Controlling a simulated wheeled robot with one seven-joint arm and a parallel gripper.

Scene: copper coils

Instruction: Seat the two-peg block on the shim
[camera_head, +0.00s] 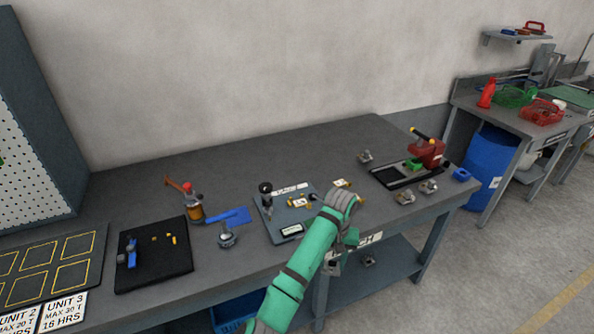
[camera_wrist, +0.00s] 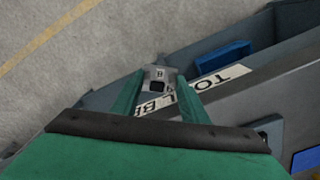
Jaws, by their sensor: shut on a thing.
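My gripper (camera_wrist: 158,95) is shut on a small grey metal block (camera_wrist: 158,74) between its green fingertips in the wrist view. The block has a dark square opening and a small mark; its pegs cannot be made out. In the head view my green arm reaches over the front edge of the bench, and my gripper (camera_head: 338,252) hangs near that edge, partly hidden by the arm. I cannot tell which piece is the shim. Similar grey metal pieces stand on the bench right of the arm, one (camera_head: 404,197) near the front and another (camera_head: 365,157) farther back.
The bench (camera_head: 330,145) is clear along its back. A grey plate (camera_head: 277,222) with a gauge and labels lies left of the arm. A red vise (camera_head: 429,152) stands by a black tray (camera_head: 386,181) at right. A lower shelf (camera_head: 395,263) runs under the bench.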

